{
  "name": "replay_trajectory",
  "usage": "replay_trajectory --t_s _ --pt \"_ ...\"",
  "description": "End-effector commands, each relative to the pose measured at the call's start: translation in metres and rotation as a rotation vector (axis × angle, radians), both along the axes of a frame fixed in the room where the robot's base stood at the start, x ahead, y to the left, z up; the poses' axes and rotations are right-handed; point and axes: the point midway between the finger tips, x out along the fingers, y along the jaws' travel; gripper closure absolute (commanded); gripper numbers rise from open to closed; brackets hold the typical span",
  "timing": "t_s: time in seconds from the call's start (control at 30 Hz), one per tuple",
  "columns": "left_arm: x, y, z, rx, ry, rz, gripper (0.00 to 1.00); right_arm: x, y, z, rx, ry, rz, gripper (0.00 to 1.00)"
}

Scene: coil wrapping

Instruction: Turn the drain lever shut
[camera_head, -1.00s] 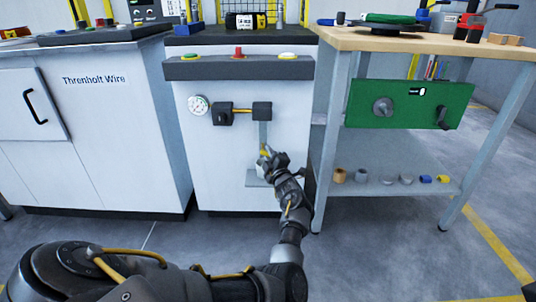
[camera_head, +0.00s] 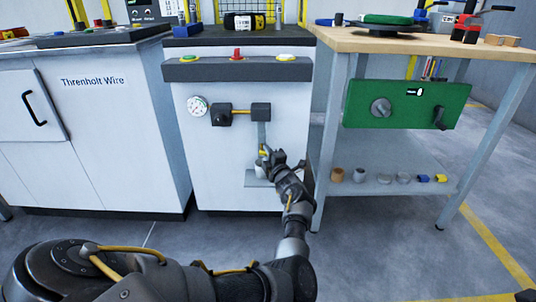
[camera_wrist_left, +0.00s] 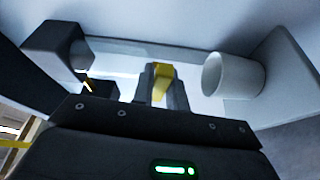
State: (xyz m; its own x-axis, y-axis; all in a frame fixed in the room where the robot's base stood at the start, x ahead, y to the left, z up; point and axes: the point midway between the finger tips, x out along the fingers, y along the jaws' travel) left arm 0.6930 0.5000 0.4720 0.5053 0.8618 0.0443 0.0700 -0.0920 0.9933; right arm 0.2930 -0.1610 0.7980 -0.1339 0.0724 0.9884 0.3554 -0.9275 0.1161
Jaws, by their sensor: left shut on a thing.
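The drain lever (camera_head: 263,152) is a small yellow handle at the lower end of a grey vertical pipe (camera_head: 262,133) on the front of the white cabinet. My left gripper (camera_head: 267,156) is at the lever and shut on it. In the left wrist view the yellow lever (camera_wrist_left: 160,80) shows between the dark fingers. A white cup (camera_wrist_left: 232,75) stands beside the gripper in that view; in the head view the cup (camera_head: 260,170) is partly hidden by my gripper. My right gripper is not in view.
A small shelf (camera_head: 253,182) on the cabinet front bears the cup. A round gauge (camera_head: 197,106) and a dark valve block (camera_head: 221,115) sit above left. A wooden-topped bench (camera_head: 420,45) with a green panel (camera_head: 400,104) stands close on the right.

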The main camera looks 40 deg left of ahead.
Motion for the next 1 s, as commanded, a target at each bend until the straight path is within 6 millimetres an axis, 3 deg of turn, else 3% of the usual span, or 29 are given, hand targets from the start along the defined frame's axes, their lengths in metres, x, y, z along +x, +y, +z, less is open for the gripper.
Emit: replay_trajectory --t_s 0.03,0.2,0.57,0.77,1.0 --pt "0.0 0.0 0.0 0.0 0.001 -0.002 0.83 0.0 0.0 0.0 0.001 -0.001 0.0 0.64" --pt "0.0 0.0 0.0 0.0 0.001 -0.001 0.64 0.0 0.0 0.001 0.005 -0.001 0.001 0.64" --pt "0.0 0.001 -0.004 0.044 0.034 -0.001 0.64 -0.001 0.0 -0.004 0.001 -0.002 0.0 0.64" --pt "-0.003 0.004 -0.015 0.301 0.226 0.0 0.64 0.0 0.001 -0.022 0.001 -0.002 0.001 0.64" --pt "-0.009 0.012 -0.021 0.759 0.573 0.002 0.64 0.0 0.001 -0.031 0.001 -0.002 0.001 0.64"
